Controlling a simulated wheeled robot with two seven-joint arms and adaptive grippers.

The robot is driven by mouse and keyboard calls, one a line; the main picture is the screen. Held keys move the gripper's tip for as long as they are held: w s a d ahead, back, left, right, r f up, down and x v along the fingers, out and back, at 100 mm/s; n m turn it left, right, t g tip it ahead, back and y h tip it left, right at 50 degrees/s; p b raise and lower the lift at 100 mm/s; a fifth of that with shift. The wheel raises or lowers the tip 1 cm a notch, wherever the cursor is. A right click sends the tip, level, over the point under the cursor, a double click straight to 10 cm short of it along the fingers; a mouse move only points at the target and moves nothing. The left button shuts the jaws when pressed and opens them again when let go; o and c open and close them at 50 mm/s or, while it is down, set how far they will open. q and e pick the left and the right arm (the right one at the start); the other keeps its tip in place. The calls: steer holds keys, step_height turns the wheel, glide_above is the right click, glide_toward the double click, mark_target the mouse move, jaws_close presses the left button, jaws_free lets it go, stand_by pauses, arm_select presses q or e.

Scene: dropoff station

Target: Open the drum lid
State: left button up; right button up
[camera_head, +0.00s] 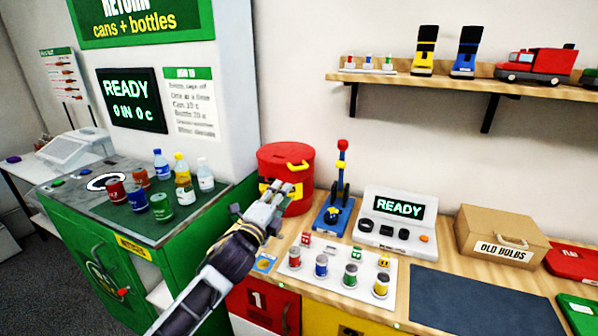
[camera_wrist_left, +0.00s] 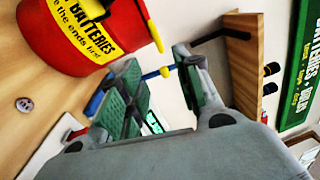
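The red drum (camera_head: 274,158) stands on the wooden counter with its red lid on top, down on the body. A yellow handle (camera_head: 298,165) sits on the lid. The drum also shows at the upper left of the left wrist view (camera_wrist_left: 40,45), tilted, with a yellow "batteries" label and part of the yellow handle (camera_wrist_left: 152,30) at its edge. My left gripper (camera_head: 284,192) is in front of the drum, below the handle, and hides part of the label. Its fingers (camera_wrist_left: 160,90) are apart with nothing held between them. My right gripper is not in view.
Right of the drum stand a blue lever press (camera_head: 335,215) and a white "ready" console (camera_head: 395,218). A white tray (camera_head: 325,285) with several small cans lies in front. A green return machine (camera_head: 100,250) with bottles and cans is at left; a shelf (camera_head: 400,82) hangs above.

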arm_select(q)
steer(key=x, duration=1.3)
steer(key=shift+w+p, duration=0.15)
steer(key=shift+p, duration=0.25)
stand_by(0.3)
jaws_close()
